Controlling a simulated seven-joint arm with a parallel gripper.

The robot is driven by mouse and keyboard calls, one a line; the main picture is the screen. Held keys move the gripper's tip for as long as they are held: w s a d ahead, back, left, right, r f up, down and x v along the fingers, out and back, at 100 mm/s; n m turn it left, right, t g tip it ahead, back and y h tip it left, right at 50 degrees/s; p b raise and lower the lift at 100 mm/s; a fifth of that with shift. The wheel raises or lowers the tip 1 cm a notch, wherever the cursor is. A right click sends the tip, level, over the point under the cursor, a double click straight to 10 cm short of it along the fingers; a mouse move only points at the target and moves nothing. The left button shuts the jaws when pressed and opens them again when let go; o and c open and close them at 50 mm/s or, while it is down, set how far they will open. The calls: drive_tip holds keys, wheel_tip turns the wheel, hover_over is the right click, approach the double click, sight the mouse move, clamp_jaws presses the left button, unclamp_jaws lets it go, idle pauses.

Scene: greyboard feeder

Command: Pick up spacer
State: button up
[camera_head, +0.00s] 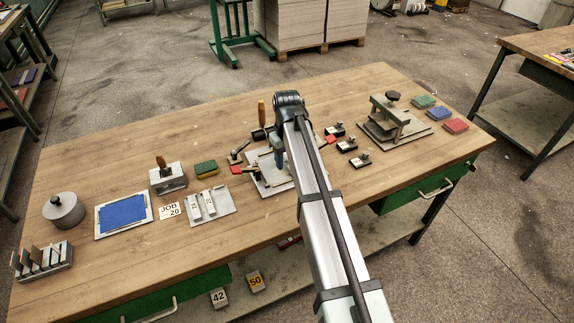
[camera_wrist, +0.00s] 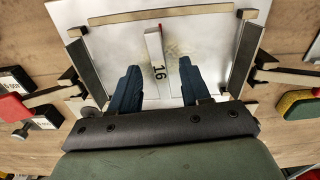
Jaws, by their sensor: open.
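A pale narrow bar marked 16 (camera_wrist: 156,52), which looks like the spacer, lies on a light plate (camera_wrist: 205,35) in the wrist view. My gripper (camera_wrist: 160,90) is open, with its two blue fingers on either side of the bar's near end and gaps between. I cannot tell how far above the plate the fingertips are. In the head view my gripper (camera_head: 278,150) is over the fixture plate (camera_head: 270,181) at mid-table, and my arm hides much of it. The bar cannot be made out there. Two similar marked bars (camera_head: 209,204) lie on a grey tray (camera_head: 226,208) to the left.
Raised rails (camera_wrist: 247,52) edge the plate, with toggle clamps (camera_wrist: 285,76) beside it. A press-like fixture (camera_head: 390,116) stands at right. A sponge (camera_head: 206,169), a blue pad (camera_head: 123,212) and a round grey pot (camera_head: 64,211) are at left. Bare wood lies along the front.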

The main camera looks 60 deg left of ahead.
drive_tip(key=shift+f, duration=0.25)
clamp_jaws()
drive_tip(key=shift+r, duration=0.1)
idle(0.4)
